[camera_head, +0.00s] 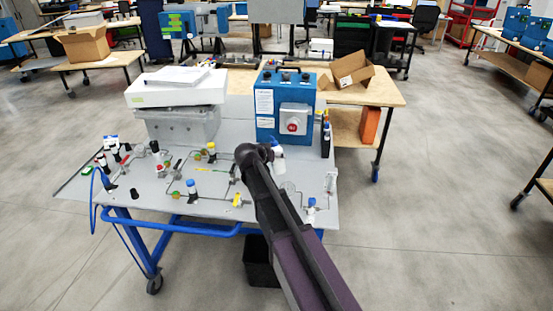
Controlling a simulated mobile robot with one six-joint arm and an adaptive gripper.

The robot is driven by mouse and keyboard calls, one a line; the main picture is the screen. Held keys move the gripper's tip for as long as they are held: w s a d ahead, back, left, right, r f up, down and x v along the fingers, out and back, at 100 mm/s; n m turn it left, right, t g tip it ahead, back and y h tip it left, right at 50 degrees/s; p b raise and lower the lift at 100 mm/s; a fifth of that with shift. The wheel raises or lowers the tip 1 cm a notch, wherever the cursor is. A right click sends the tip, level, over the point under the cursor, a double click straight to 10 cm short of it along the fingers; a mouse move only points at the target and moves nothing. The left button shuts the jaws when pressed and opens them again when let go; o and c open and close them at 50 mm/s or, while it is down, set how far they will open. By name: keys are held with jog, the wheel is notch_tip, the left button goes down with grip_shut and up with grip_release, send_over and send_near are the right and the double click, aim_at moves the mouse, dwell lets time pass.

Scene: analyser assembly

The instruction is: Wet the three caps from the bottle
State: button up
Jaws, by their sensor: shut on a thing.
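A white bottle with a blue top (277,148) shows just right of the end of my arm, in front of the blue box. My gripper (259,154) is at that end, over the grey table, and is shut on the bottle; its fingers are mostly hidden by my arm. Small capped pieces stand on the table: a white one with a blue top (193,189) left of my arm, one with a yellow top (211,151) farther back, and a blue-topped one (311,206) at the right front. I cannot tell which are the caps to wet, or whether any are wet.
The grey table (150,203) has drawn lines and several small fittings at its left. A blue box with a red button (285,105) and a grey block under a white box (176,92) stand at its back. A black bin (258,265) is on the floor below.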

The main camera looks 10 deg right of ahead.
jog(key=m+b, duration=0.1)
jog(key=m+t, duration=0.1)
jog(key=shift+s+f+m+h+b, duration=0.1)
jog(key=shift+s+m+h+b, duration=0.2)
jog(key=shift+b, duration=0.1)
jog(key=shift+d+m+t, duration=0.1)
jog(key=shift+m+t, duration=0.3)
dwell(2.8)
